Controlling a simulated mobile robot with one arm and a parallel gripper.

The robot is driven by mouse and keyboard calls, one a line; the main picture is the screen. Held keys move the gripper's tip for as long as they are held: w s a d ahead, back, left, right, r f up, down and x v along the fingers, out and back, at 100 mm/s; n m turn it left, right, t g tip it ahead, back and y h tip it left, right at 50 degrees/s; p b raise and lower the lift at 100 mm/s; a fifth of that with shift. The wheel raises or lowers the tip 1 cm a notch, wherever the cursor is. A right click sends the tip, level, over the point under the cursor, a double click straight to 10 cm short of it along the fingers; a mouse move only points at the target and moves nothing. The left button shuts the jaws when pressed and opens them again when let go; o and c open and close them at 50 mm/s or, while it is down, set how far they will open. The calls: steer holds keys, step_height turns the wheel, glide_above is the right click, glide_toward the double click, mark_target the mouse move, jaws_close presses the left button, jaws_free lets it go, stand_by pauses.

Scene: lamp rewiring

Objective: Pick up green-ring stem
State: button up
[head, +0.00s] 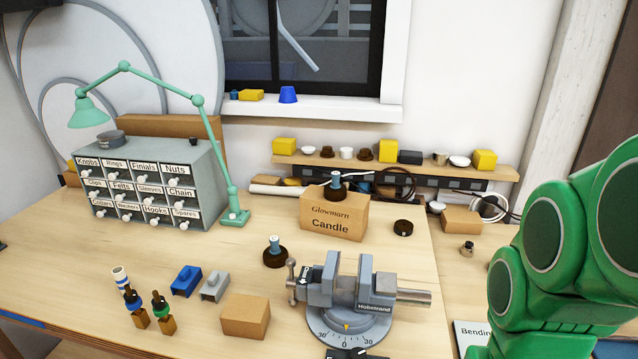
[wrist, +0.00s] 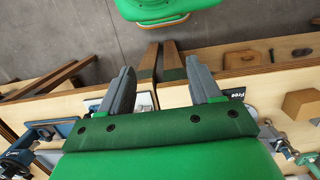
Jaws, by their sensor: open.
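The green-ring stem (head: 160,304) stands upright at the front left of the bench in the head view. It is dark with a green ring, on a small brown wooden base. A similar stem with a blue ring and a pale top (head: 132,298) stands just left of it. My gripper (wrist: 162,87) shows in the wrist view with its two grey fingers spread apart and nothing between them. In the head view my green arm fills the right side and my fingers are not in view. My gripper is away from the stem, which I cannot make out in the wrist view.
A blue block (head: 186,281), a grey block (head: 215,286) and a cardboard box (head: 246,316) lie right of the stems. A grey vise (head: 350,294) stands farther right. Behind are a drawer cabinet (head: 150,150), a green lamp (head: 234,217) and a Candle box (head: 334,215).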

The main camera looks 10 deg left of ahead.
steer(key=w+a+f+n+t+y, duration=0.1)
steer(key=w+a+f+n+t, duration=0.15)
steer(key=w+a+n, duration=0.5)
step_height(320, 180, up, 2)
steer(key=r+n+t+y, duration=0.1)
steer(key=n+t+y, duration=0.2)
steer(key=n+y, duration=0.7)
glide_above(163, 305)
steer(key=d, duration=0.4)
steer(key=m+y, duration=0.2)
steer(key=m, duration=0.1)
steer(key=shift+n, duration=0.25)
steer(key=f, duration=1)
steer(key=shift+s+d+f, duration=0.1)
steer(key=shift+s+d, duration=0.05)
steer(key=shift+s, duration=0.15)
steer(key=shift+f, duration=0.45)
steer(key=shift+s+x, duration=0.15)
steer(key=shift+x, duration=1.3)
steer(key=shift+s+x, duration=0.15)
steer(key=shift+x, duration=1.3)
steer(key=shift+w+a+f, duration=0.1)
steer(key=shift+w+a, duration=0.05)
steer(key=shift+a, duration=0.35)
steer(key=shift+w+a+f, duration=0.1)
steer(key=shift+w+a, duration=0.05)
steer(key=shift+a, duration=0.35)
